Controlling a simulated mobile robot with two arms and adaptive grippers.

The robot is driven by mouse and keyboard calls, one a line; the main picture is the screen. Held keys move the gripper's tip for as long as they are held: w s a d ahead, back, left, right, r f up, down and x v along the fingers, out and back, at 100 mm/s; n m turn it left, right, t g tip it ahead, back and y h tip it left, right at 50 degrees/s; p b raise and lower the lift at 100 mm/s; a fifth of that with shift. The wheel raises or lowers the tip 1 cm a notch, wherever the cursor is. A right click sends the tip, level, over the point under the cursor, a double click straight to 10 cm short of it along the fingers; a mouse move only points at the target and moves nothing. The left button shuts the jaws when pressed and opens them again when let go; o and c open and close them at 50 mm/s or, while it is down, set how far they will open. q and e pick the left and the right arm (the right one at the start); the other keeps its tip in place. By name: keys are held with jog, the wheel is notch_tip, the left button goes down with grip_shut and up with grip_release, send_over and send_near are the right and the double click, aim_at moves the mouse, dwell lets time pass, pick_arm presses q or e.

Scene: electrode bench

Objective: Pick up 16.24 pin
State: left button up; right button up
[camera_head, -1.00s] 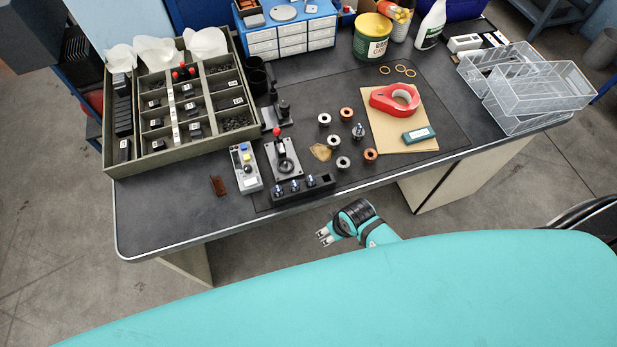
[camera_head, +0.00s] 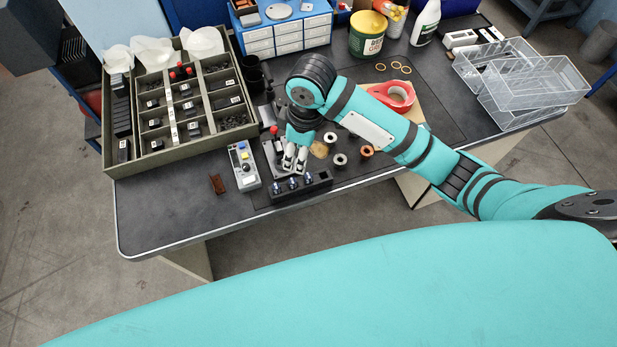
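A dark block (camera_head: 313,186) near the table's front edge holds pins with blue-silver tops, including a left one (camera_head: 277,188), a middle one (camera_head: 292,184) and a right one (camera_head: 307,180). No label reading 16.24 is legible, so I cannot tell which pin it is. My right gripper (camera_head: 294,160) points down just behind the block, over the grey plate of the lever fixture (camera_head: 269,151). Its two pale fingertips are apart, with nothing visible between them. It appears clear of the pins. My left gripper is not in view.
A grey control box (camera_head: 244,168) stands left of the fixture. A compartment tray (camera_head: 180,157) lies farther left. The front left table is mostly clear, with a small brown piece (camera_head: 217,184).

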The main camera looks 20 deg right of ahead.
notch_tip(320, 180, up, 3)
jog(key=w+d+h, duration=0.1)
jog(key=w+d, duration=0.1)
jog(key=n+p, duration=0.1)
jog(key=p, duration=0.1)
send_over(308, 175)
jog(key=shift+g, duration=0.3)
notch_tip(308, 175, down, 12)
jog(key=shift+w+a+r, duration=0.1)
jog(key=shift+w, duration=0.05)
jog(key=f, duration=0.1)
jog(key=f+p, duration=0.1)
jog(key=f, duration=0.2)
jog(key=shift+s+f+p, duration=0.2)
jog(key=shift+s+p, duration=0.05)
jog(key=shift+p, duration=0.05)
jog(key=shift+f, duration=0.45)
grip_shut()
